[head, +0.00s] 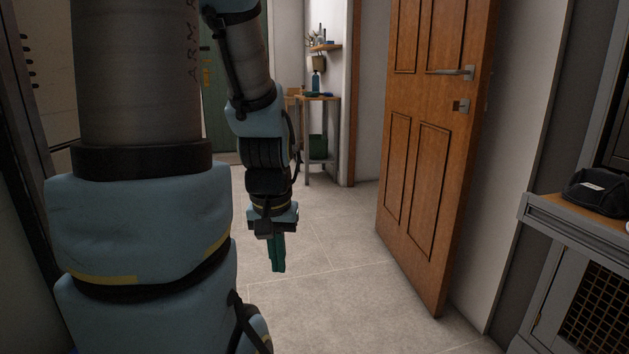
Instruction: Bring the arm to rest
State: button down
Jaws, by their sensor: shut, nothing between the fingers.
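My arm stands large on the left of the head view, with blue padded covers. Its far part bends down, and my gripper (278,268) points at the floor with its green fingers together and nothing between them. It hangs in free air over the tiled floor (330,300), clear of the door and the furniture. My arm hides part of the room behind it.
A brown wooden door (432,130) stands open right of my gripper. A grey cabinet (575,222) with a mesh front and a dark cap (598,190) on top stands at the far right. A small table (321,98) stands at the back.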

notch_tip(320, 180, up, 26)
jog(key=p, duration=2.4)
jog(key=shift+f, duration=0.25)
